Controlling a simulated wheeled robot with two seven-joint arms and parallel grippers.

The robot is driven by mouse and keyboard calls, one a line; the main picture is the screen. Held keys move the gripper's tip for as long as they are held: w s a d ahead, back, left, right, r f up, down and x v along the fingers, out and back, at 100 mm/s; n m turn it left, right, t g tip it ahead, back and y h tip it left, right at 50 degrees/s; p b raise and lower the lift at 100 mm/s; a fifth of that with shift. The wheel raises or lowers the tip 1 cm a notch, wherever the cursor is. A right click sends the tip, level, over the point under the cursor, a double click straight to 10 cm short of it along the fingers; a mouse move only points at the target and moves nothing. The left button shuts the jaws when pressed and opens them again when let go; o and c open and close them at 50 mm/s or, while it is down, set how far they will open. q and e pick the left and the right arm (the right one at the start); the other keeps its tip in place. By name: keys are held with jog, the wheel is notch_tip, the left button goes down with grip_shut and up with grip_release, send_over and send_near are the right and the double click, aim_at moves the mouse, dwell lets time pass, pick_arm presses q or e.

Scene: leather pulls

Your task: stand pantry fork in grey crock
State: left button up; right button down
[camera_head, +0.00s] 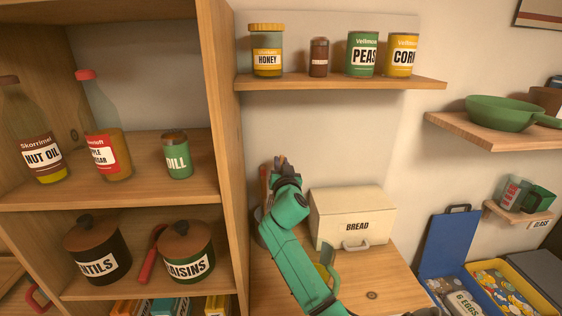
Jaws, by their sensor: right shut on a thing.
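My right gripper (279,160) is at the far end of my green arm, above the wooden counter and left of the bread box. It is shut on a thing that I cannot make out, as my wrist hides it. A reddish-brown piece (264,180) shows just left of the gripper; I cannot tell whether it is held or stands behind. My left gripper is not in view.
A tall wooden shelf (232,150) with bottles and pots stands close on the left. A wall shelf (340,83) with jar and tins hangs above. The bread box (350,205) is right of my arm.

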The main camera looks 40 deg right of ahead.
jog(key=f, duration=0.1)
jog(key=f+b, duration=0.1)
jog(key=w+d+f+b, duration=0.1)
jog(key=f, duration=0.1)
jog(key=shift+w, duration=0.1)
jog(key=shift+w+a+f+b, duration=0.1)
jog(key=shift+a+f+b, duration=0.05)
jog(key=shift+f+b, duration=0.85)
jog(key=f+b, duration=0.2)
jog(key=b, duration=0.1)
jog(key=shift+a+f, duration=0.1)
jog(key=shift+a, duration=0.25)
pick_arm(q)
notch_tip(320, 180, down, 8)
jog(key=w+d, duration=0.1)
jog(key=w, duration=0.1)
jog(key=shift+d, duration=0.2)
pick_arm(e)
jog(key=shift+f, duration=0.25)
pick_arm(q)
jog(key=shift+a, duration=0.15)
pick_arm(e)
jog(key=c, duration=0.7)
grip_release()
jog(key=shift+c, duration=0.2)
